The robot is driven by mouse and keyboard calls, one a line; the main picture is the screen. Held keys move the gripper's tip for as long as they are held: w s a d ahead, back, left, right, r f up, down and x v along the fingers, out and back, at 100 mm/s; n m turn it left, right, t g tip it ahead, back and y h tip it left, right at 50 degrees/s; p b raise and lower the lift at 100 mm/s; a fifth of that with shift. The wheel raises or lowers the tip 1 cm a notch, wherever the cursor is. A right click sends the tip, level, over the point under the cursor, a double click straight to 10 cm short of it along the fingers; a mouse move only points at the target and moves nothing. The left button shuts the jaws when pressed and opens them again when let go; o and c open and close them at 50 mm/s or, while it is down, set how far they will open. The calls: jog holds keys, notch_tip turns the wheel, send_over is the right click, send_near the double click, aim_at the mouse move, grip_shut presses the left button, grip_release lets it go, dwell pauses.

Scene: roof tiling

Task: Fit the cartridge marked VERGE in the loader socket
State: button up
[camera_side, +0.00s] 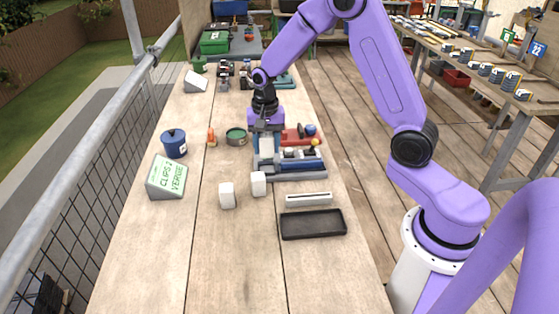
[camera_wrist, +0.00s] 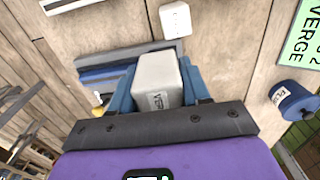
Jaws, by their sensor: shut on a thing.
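My gripper (camera_side: 267,157) is shut on a pale grey-white cartridge (camera_wrist: 158,80). The wrist view shows a label reading VERGE on the cartridge, between the two blue fingers (camera_wrist: 160,85). In the side view my gripper is at the left end of the loader (camera_side: 292,175), a grey and blue unit with dark parts; it also shows in the wrist view (camera_wrist: 105,72), beside and partly behind the left finger. The socket cannot be clearly made out, and I cannot tell whether the cartridge touches the loader.
Two white blocks (camera_side: 227,195) (camera_side: 258,184) stand in front of the loader. A green-faced sign with VERGE on it (camera_side: 167,177) and a blue lidded pot (camera_side: 174,143) are at left. A white slotted bar (camera_side: 308,199) and black tray (camera_side: 313,224) lie at front right. The front left bench is clear.

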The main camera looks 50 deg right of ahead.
jog(key=shift+w+d+f, duration=0.5)
jog(key=shift+d+f, duration=0.05)
jog(key=shift+f, duration=0.9)
jog(key=shift+w+d+f, duration=0.55)
jog(key=shift+f, duration=0.85)
jog(key=shift+w+d+f, duration=0.5)
jog(key=shift+d+f, duration=0.05)
jog(key=shift+f, duration=0.9)
